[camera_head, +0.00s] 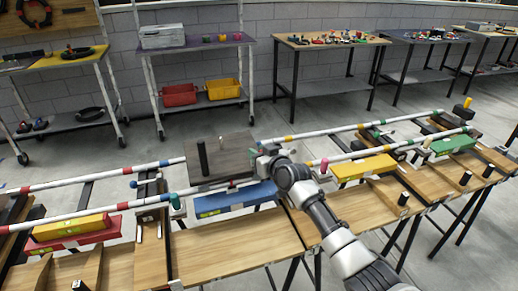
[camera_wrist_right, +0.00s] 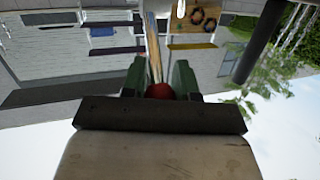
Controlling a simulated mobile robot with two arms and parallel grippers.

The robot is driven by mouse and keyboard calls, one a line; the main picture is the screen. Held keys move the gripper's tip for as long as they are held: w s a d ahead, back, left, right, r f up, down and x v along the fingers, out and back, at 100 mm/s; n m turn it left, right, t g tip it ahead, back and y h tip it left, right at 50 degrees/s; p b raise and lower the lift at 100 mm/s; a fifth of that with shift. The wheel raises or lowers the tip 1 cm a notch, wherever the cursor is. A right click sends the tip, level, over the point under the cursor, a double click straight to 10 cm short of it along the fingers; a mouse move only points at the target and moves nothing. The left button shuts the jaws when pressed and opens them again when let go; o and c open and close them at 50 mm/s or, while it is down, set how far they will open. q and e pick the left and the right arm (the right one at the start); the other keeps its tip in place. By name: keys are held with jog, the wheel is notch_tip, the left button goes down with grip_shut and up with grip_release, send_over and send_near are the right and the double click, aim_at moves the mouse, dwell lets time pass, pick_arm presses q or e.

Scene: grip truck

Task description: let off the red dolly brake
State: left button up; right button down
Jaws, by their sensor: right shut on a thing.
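A dark grey dolly platform (camera_head: 220,160) with two short black posts sits across the two striped rails, left of my right gripper. My right gripper (camera_head: 258,158) is at the platform's right edge, low over the rails. In the right wrist view its green fingers (camera_wrist_right: 160,88) are closed around a red rounded knob (camera_wrist_right: 160,91), which looks like the brake's. Only the knob's top shows between the fingers, and the rest of the brake is hidden. In the head view my gripper and wrist hide the knob. My left gripper is in neither view.
Striped rails (camera_head: 95,213) run over wooden benches (camera_head: 240,245). A blue level (camera_head: 235,197) lies below the platform, and a yellow one (camera_head: 363,168) lies right of my forearm. Side tables with tools (camera_head: 335,42) stand at the back wall, with open floor before them.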

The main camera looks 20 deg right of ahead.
jog(key=g+p, duration=0.1)
jog(key=p, duration=0.1)
jog(key=w+r+g+p, duration=0.1)
jog(key=shift+w+r+m+p, duration=0.2)
jog(key=shift+r+m+p, duration=0.1)
jog(key=shift+p, duration=0.1)
jog(key=g, duration=0.1)
jog(key=w+g+p, duration=0.1)
jog(key=shift+w+f+g+h, duration=0.2)
jog(key=shift+g+h, duration=0.1)
jog(key=shift+h, duration=0.1)
jog(key=shift+w+a+f+m+g+p, duration=0.15)
jog(key=shift+w+m+g+p, duration=0.3)
jog(key=shift+w+g, duration=0.6)
jog(key=shift+s+g, duration=0.2)
jog(key=shift+g, duration=0.05)
jog(key=c, duration=0.9)
grip_release()
jog(key=shift+o, duration=0.2)
